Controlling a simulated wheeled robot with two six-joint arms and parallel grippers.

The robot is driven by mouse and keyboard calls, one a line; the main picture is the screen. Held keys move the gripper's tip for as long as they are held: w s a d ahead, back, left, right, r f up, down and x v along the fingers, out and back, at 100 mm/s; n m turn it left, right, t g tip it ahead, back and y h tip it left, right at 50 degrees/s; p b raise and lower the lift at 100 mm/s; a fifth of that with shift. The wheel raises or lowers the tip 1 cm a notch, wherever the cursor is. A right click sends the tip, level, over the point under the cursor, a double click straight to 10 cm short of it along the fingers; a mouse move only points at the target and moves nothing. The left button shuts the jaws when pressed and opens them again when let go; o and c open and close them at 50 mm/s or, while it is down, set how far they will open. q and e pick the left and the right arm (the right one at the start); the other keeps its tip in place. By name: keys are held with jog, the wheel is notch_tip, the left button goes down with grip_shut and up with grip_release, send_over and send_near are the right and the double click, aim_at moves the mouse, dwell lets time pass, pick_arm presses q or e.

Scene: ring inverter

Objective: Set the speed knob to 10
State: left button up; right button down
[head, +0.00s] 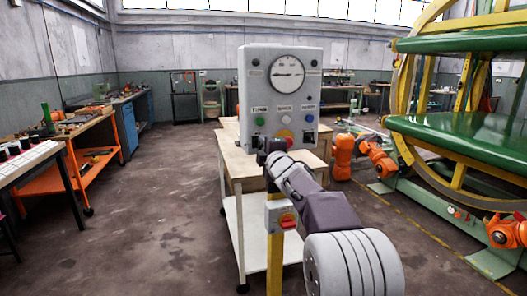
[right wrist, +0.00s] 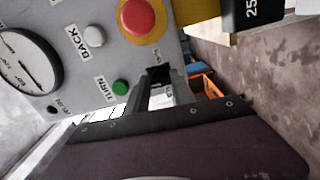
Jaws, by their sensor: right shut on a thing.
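My right gripper (head: 266,149) is at the panel's lower left. In the right wrist view my right gripper (right wrist: 158,74) is shut on a small dark part at the panel face, likely the speed knob. The fingers mostly hide it, and its setting cannot be read. My left gripper is out of view.
A yellow post with a grey switch box (head: 281,216) stands in front of the table (head: 236,170). The green and yellow ring machine (head: 460,135) is at the right with orange parts. Workbenches (head: 85,140) line the left. The floor between is clear.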

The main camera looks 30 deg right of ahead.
jog(key=shift+f+n, duration=0.1)
jog(key=shift+n, duration=0.3)
jog(key=c, duration=1.1)
grip_release()
jog(key=v, duration=0.9)
jog(key=shift+a, duration=0.1)
